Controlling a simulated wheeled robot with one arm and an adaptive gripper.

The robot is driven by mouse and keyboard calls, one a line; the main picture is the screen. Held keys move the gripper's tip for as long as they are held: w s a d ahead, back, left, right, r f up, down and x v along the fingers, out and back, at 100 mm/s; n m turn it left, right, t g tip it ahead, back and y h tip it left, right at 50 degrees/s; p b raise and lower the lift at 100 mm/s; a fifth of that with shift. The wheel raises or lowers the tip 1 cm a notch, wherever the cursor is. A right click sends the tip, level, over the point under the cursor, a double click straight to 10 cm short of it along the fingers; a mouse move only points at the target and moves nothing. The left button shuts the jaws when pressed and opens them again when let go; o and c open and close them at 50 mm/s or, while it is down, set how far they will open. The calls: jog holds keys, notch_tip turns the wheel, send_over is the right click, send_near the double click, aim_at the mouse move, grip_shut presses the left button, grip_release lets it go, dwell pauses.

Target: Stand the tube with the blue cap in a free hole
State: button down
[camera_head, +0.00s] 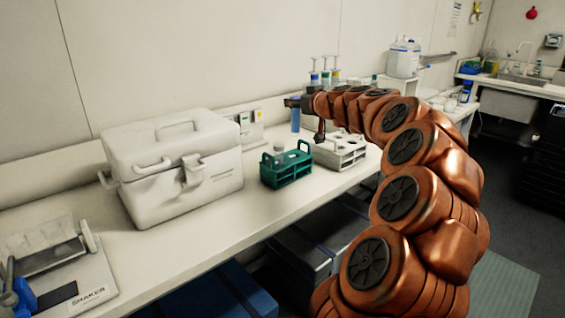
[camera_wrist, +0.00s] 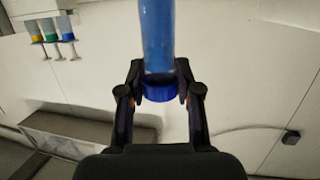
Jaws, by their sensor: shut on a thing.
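The tube with the blue cap (camera_wrist: 158,38) is between the fingers of my gripper (camera_wrist: 160,85), which is shut on it at the blue cap. In the head view the blue tube (camera_head: 296,119) hangs roughly upright below my gripper (camera_head: 291,102), above and behind the racks. A green rack (camera_head: 288,172) stands on the bench with a greyish-capped tube (camera_head: 279,152) at its left. A white rack (camera_head: 345,155) with several holes stands to its right, partly behind my arm. Which of its holes are free is too small to tell.
A large white cool box (camera_head: 175,180) stands left of the green rack. A shaker (camera_head: 75,275) is at the near left. Pump bottles (camera_head: 325,78) stand behind my arm. The bench front between the cool box and green rack is clear.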

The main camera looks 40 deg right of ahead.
aim_at(295, 135)
jog(key=f, duration=0.5)
jog(key=shift+w+a, duration=0.1)
jog(key=shift+w, duration=0.1)
jog(key=shift+f, duration=2.4)
jog(key=shift+s, duration=0.1)
jog(key=shift+f+b, duration=0.65)
jog(key=shift+b, duration=0.6)
jog(key=c, duration=0.8)
grip_release()
jog(key=shift+r, duration=0.1)
